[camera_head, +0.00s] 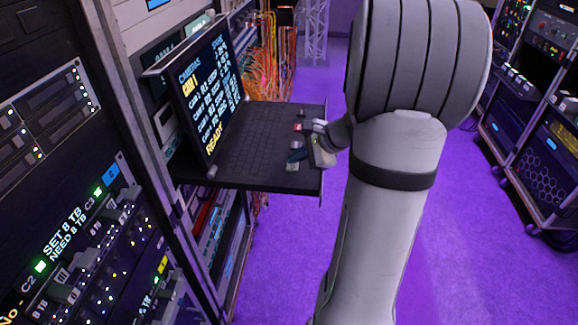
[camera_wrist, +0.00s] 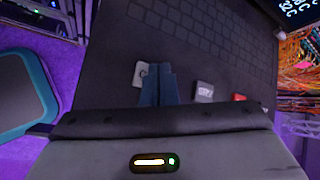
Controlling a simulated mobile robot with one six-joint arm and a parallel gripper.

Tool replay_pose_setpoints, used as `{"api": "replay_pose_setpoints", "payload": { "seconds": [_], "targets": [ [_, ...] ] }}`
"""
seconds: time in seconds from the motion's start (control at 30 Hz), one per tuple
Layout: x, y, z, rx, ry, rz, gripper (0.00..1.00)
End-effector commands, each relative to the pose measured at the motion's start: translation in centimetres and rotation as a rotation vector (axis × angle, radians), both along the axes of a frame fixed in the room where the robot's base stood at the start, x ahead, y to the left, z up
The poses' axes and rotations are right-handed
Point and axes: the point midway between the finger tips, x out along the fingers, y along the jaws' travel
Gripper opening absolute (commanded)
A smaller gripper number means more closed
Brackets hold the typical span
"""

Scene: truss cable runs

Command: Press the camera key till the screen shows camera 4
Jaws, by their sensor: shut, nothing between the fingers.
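The screen (camera_head: 205,92) stands upright at the back left of the keyboard drawer in the head view. It is headed CAMERAS, with a yellow line that seems to read CAM 1 and a yellow READY at the bottom. My gripper (camera_head: 294,156) is shut and empty over the drawer's right side; its blue fingers (camera_wrist: 157,70) point down at the keys. A pale key (camera_wrist: 139,74) lies right beside the fingertips, partly covered by them. A grey-white key (camera_wrist: 203,91) and a red key (camera_wrist: 238,98) lie to the right. I cannot tell whether the fingers touch a key or which is the camera key.
The black keyboard drawer (camera_head: 258,145) juts out of the rack. Server units (camera_head: 85,235) fill the left foreground. Orange cables (camera_head: 268,65) hang behind the drawer. Another rack (camera_head: 535,125) stands at the right. Purple floor between them is clear.

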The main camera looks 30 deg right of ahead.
Motion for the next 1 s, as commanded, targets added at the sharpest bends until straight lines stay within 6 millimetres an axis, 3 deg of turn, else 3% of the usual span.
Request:
{"api": "replay_pose_setpoints", "payload": {
  "seconds": [1.0],
  "targets": [
    [0.00,0.02,-0.80,0.000,0.001,0.001,0.00]
  ]
}}
